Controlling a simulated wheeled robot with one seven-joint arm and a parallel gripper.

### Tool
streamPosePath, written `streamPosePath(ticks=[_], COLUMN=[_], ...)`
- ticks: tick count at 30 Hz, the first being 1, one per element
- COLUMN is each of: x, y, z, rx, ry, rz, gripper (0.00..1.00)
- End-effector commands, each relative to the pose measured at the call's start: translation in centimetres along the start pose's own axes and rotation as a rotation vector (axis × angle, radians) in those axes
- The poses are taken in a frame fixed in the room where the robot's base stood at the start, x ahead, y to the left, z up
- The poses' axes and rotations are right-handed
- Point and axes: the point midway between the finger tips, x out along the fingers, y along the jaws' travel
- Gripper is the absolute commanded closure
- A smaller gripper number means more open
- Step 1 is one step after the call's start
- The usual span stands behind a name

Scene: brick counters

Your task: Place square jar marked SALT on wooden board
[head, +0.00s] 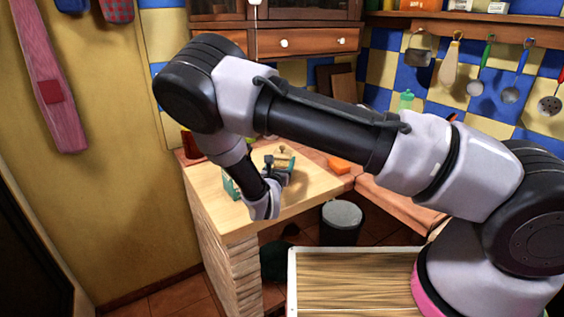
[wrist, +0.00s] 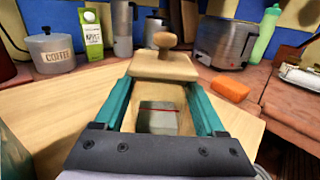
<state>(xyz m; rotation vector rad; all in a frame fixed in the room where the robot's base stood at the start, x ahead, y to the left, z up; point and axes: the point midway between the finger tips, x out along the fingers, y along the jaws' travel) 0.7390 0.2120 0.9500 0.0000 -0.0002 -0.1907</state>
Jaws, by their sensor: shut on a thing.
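A jar with a pale wooden lid and round knob (wrist: 165,66) is between the teal fingers of my gripper (wrist: 160,104) in the wrist view. My gripper is shut on its sides. A grey patch with a red line shows on the jar; no SALT lettering is readable. In the head view the jar's lid (head: 284,158) shows just beyond my gripper, over the brick counter's end. Pale wood (wrist: 50,118) lies below the jar in the wrist view; I cannot tell whether it is the board or the counter top. The jar's base is hidden.
An orange block (wrist: 230,88) lies right of the jar. A grey bin (head: 341,222) stands below the counter.

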Motion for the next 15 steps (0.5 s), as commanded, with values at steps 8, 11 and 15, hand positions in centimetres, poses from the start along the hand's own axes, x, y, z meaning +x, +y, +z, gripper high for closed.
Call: streamPosePath(ticks=[8, 11, 15], x=[0.00, 0.00, 0.00], y=[-0.01, -0.01, -0.01], z=[-0.11, -0.10, -0.05], rx=[0.000, 0.000, 0.000], ry=[0.000, 0.000, 0.000], rz=[0.000, 0.000, 0.000], gripper=[0.05, 0.00, 0.00])
